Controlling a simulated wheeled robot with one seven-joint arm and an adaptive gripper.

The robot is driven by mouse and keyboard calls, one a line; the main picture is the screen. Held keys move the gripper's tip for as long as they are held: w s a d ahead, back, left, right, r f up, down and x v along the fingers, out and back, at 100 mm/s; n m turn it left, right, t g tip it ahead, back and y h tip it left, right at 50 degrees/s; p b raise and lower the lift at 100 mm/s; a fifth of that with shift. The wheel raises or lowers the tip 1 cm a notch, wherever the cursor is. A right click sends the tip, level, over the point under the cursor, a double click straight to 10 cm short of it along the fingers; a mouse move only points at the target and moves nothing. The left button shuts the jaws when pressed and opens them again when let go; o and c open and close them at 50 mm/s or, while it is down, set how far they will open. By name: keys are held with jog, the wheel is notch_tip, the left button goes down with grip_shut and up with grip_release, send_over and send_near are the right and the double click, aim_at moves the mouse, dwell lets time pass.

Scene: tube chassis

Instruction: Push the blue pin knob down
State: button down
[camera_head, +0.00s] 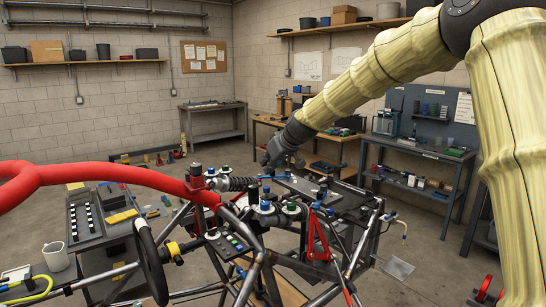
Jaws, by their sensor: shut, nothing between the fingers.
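Several blue caps show on the tube chassis (255,255). My gripper (268,163) reaches in from the upper right. It is shut and empty, over the far side of the chassis, and appears apart from the blue knobs.
A thick red padded tube (110,173) crosses the left, above a steering wheel (150,262). A small button panel (232,243) is in front. Benches (212,106) stand along the walls, with open floor between.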

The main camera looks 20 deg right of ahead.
aim_at(267, 188)
jog(key=shift+w+a+f+p, duration=0.1)
jog(key=shift+f+p, duration=0.2)
jog(key=shift+f, duration=0.5)
jog(key=shift+w+d+f+p, duration=0.15)
jog(key=shift+f+p, duration=0.1)
jog(key=shift+f, duration=0.5)
jog(key=shift+w+a+f+p, duration=0.15)
jog(key=shift+f+p, duration=0.15)
jog(key=shift+f, duration=0.5)
jog(key=shift+s, duration=0.1)
jog(key=shift+f+b, duration=0.75)
jog(key=shift+f, duration=0.2)
notch_tip(267, 188, up, 5)
jog(key=shift+f+p, duration=0.15)
jog(key=shift+p, duration=1.1)
jog(key=shift+s+b, duration=0.35)
jog(key=shift+b, duration=0.1)
jog(key=b+v, duration=0.3)
jog(key=v, duration=0.6)
